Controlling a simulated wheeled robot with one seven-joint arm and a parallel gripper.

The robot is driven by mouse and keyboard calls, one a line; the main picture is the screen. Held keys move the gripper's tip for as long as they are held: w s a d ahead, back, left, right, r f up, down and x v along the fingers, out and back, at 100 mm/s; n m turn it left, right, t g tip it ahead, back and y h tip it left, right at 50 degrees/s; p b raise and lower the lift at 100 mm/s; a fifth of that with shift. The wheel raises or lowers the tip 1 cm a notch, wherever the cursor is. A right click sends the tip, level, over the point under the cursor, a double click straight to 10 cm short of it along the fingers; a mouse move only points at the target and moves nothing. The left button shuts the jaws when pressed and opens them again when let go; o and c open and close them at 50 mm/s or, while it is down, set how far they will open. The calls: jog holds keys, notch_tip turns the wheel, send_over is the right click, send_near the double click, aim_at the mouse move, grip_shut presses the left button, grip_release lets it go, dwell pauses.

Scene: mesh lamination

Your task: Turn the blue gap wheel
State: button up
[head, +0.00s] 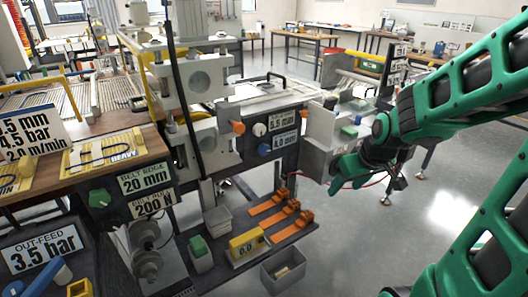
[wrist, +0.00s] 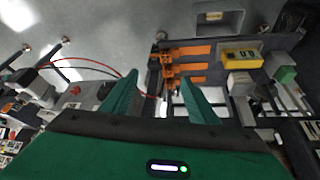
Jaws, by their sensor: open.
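The blue gap wheel (head: 264,150) is a small round knob on the dark front panel of the machine, in the middle of the head view. It sits below a white knob (head: 259,129) and left of a label reading 4.0 mm (head: 285,141). My gripper (head: 343,180) is to the right of the wheel and a little lower, apart from it. In the wrist view, its two green fingers (wrist: 158,92) are spread with nothing held between them. I cannot make out the blue wheel in the wrist view.
The orange clamps also show in the wrist view (wrist: 190,52). Open floor lies to the right.

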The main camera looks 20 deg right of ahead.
jog(key=w+a+f+n+t+y, duration=0.1)
jog(key=w+a+n+t, duration=0.1)
jog(key=w+a, duration=0.3)
jog(key=w+a+f+n+t+y, duration=0.1)
jog(key=w+a+t, duration=0.1)
jog(key=w, duration=0.6)
jog(key=t+y, duration=0.2)
jog(key=t, duration=0.2)
send_near(265, 149)
jog(key=shift+n, duration=0.4)
jog(key=x, duration=0.9)
jog(key=shift+w+f, duration=0.1)
jog(key=shift+w, duration=0.05)
